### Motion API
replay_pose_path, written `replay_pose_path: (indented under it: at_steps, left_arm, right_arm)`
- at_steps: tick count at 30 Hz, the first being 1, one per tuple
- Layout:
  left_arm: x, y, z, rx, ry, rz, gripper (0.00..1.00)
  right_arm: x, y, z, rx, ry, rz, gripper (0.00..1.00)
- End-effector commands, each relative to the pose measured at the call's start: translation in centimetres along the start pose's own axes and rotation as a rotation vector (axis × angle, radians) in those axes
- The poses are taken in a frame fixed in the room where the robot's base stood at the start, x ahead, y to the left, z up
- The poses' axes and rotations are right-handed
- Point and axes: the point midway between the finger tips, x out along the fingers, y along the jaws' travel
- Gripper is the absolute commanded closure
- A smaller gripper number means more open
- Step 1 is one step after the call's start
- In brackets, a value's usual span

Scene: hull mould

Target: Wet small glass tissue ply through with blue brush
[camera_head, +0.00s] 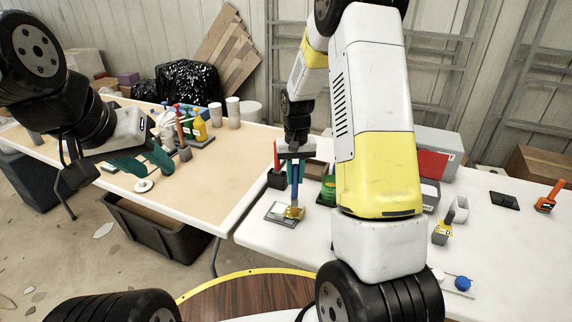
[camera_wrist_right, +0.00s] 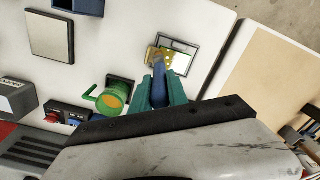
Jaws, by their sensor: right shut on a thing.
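My right gripper (camera_head: 293,158) is shut on the blue brush (camera_head: 294,178), which points down. In the right wrist view its blue handle (camera_wrist_right: 159,92) sits between the teal fingers (camera_wrist_right: 156,98). The brush's lower end meets a yellow patch (camera_head: 294,212) on a grey-framed plate (camera_head: 272,212). The patch also shows in the wrist view (camera_wrist_right: 165,56); I cannot clearly separate ply from bristles there. A green cup (camera_head: 328,188) with amber contents stands beside the plate. My left gripper (camera_head: 148,164) is open and empty above the tan-topped table.
A red-handled tool stands in a dark holder (camera_head: 277,180) behind the plate. Bottles (camera_head: 200,128) and white cups (camera_head: 233,110) stand on the tan-topped table (camera_head: 215,175). Boxes (camera_head: 437,150) stand at the back of the white table (camera_head: 270,242). A dark bin (camera_head: 160,232) is below.

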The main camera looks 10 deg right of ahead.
Motion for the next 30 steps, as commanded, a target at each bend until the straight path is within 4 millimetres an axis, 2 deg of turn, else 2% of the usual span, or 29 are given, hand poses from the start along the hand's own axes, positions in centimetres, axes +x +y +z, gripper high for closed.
replay_pose_path:
  at_steps: [5, 17, 27, 30]
  left_arm:
    - [0.0, 0.0, 0.0, 0.000, 0.000, 0.000, 0.64]
    - [0.0, 0.0, 0.0, 0.000, 0.000, 0.000, 0.64]
    - [0.0, 0.0, 0.0, 0.000, 0.000, 0.000, 0.64]
    - [0.0, 0.0, 0.0, 0.000, 0.000, 0.000, 0.64]
  right_arm:
    - [0.0, 0.0, 0.0, 0.000, 0.000, 0.000, 1.00]
    - [-1.5, -0.2, -0.1, -0.001, 0.000, 0.000, 1.00]
    - [-1.5, -2.9, -1.6, -0.001, 0.001, 0.000, 1.00]
    - [-1.5, -3.1, -1.7, 0.001, 0.000, 0.000, 1.00]
